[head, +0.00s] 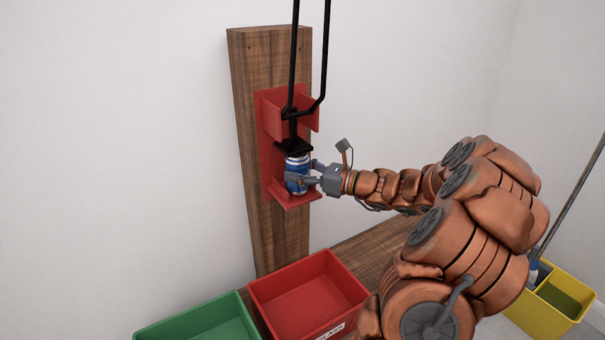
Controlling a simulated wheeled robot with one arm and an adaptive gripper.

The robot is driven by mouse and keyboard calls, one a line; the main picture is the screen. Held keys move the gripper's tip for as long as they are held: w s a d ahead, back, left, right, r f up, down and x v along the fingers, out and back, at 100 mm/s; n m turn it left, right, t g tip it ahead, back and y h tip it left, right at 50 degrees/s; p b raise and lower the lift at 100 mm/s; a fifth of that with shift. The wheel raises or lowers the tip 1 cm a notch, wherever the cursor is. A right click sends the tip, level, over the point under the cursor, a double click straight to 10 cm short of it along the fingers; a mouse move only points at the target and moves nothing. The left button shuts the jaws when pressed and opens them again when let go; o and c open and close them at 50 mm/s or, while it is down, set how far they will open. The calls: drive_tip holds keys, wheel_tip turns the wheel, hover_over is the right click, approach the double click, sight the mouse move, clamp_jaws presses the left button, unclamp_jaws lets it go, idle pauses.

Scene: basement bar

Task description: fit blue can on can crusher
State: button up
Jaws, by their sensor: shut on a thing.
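The can crusher (272,145) is a red metal frame fixed to an upright wooden board, with a black lever and a black press plate (293,147). The blue can (297,168) is upright inside the crusher, between the press plate above and the red bottom ledge (299,199). It looks in line under the plate; I cannot tell whether it touches the plate or the ledge. My gripper (302,178) reaches in from the right and is shut on the can. Its fingers hide part of the can's lower right side.
A red bin (262,292) and a green bin (160,331) stand below the crusher. A yellow bucket (552,325) with a mop handle (580,187) is at the far right. The white wall left of the board is clear.

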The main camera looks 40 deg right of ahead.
drive_tip(key=shift+w+d, duration=0.1)
drive_tip(key=shift+w, duration=0.9)
drive_tip(key=shift+f, duration=0.1)
drive_tip(key=shift+f, duration=0.15)
drive_tip(key=o, duration=0.8)
drive_tip(key=shift+o, duration=0.3)
drive_tip(key=shift+o, duration=0.8)
drive_tip(key=shift+s, duration=0.1)
drive_tip(key=s+a+p, duration=0.1)
drive_tip(key=s, duration=1.1)
idle(0.8)
